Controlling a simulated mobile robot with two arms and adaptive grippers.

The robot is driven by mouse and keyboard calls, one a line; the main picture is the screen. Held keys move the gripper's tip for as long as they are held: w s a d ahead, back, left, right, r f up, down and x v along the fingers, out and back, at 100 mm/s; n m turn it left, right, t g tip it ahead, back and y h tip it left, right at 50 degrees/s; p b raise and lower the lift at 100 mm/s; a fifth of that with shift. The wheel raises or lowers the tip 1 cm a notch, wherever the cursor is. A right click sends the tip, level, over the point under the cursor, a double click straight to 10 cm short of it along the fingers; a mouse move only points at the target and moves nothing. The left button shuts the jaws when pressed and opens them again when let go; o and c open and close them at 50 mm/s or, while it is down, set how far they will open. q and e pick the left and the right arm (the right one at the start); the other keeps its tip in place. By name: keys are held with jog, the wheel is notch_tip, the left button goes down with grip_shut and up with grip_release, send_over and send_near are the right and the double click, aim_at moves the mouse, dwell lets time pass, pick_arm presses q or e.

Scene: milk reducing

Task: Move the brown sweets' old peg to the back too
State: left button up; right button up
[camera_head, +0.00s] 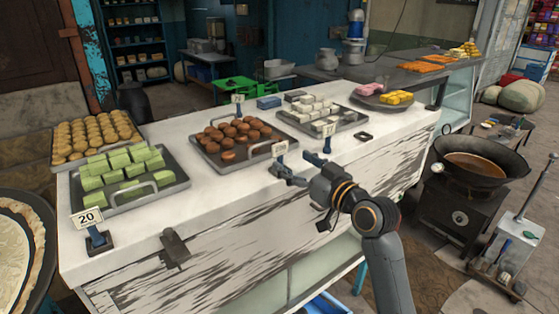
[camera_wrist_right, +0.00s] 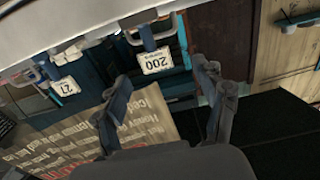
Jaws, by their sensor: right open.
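The tray of brown sweets (camera_head: 213,157) sits mid-counter. A blue peg with a white price tag (camera_head: 279,149) stands at its front right corner. Another tagged peg (camera_head: 238,99) stands behind this tray. My right gripper (camera_head: 284,174) is open and empty at the counter's front edge, close to the front peg; contact cannot be told. In the right wrist view, a tag reading 200 (camera_wrist_right: 157,62) on a blue peg shows beyond and between the open fingers (camera_wrist_right: 163,75). My left gripper is not in view.
The white counter (camera_head: 330,185) also holds a green sweets tray (camera_head: 125,208) with a peg tagged 20 (camera_head: 97,238), and a white sweets tray (camera_head: 345,125) with a peg (camera_head: 328,138). A dark clamp (camera_head: 174,248) grips the front edge. A wok (camera_head: 470,168) stands right.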

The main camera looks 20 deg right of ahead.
aim_at(281, 151)
jog(key=shift+w+a+r, duration=0.1)
jog(key=shift+w, duration=0.4)
jog(key=p+x, duration=0.1)
jog(key=x, duration=0.1)
jog(key=p+x, duration=0.1)
jog(key=x, duration=0.1)
jog(key=shift+w, duration=0.35)
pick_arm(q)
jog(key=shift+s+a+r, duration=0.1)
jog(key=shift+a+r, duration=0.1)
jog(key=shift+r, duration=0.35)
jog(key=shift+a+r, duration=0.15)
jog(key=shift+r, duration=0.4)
pick_arm(e)
jog(key=shift+d, duration=0.25)
jog(key=c, duration=1.4)
